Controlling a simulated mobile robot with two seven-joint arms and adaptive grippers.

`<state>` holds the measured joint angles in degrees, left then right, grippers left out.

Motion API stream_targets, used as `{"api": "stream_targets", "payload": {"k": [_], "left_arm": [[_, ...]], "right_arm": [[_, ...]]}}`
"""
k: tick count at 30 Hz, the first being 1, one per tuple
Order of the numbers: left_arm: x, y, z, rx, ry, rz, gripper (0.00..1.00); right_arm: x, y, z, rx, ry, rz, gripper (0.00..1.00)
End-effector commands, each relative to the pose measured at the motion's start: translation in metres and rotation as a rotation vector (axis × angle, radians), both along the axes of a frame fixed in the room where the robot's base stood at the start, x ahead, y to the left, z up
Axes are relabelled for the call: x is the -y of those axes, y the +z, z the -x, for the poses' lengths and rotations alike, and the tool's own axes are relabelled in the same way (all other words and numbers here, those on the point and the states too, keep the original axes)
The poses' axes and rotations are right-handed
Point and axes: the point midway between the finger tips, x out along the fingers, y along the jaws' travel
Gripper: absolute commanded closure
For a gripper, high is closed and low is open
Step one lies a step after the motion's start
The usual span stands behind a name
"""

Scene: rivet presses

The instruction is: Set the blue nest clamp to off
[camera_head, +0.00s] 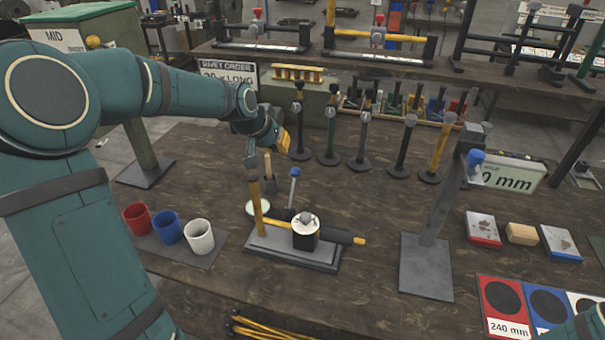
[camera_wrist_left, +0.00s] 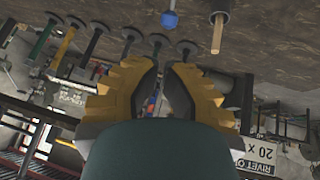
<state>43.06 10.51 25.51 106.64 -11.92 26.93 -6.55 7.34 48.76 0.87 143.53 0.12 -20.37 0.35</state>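A thin upright lever with a blue knob (camera_head: 294,172) stands at the back of the grey fixture (camera_head: 265,243) in the middle of the bench; it looks like the blue nest clamp. The blue knob also shows at the top of the left wrist view (camera_wrist_left: 169,20), beyond the fingers. My right gripper is out of view.
Another blue knob (camera_head: 476,157) sits on the tall grey press (camera_head: 428,262) at the right. Red, blue and white cups (camera_head: 199,236) stand at the left. Several round-based posts (camera_head: 361,140) line the back. The bench between fixture and press is mostly clear.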

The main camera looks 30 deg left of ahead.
Motion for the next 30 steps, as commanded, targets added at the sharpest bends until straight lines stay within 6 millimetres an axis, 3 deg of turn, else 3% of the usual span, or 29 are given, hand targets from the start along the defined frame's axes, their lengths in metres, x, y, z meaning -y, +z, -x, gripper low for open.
{"api": "stream_targets", "payload": {"k": [5, 21, 30], "left_arm": [[-0.003, -0.008, -0.002, -0.013, 0.002, -0.008, 1.00], [0.005, -0.090, -0.057, -0.011, 0.000, -0.006, 1.00], [0.005, -0.113, -0.074, -0.008, 0.002, -0.008, 1.00]], "right_arm": [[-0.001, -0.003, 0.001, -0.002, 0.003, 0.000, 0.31], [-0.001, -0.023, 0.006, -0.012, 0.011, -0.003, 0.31], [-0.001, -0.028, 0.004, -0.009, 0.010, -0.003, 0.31]]}}
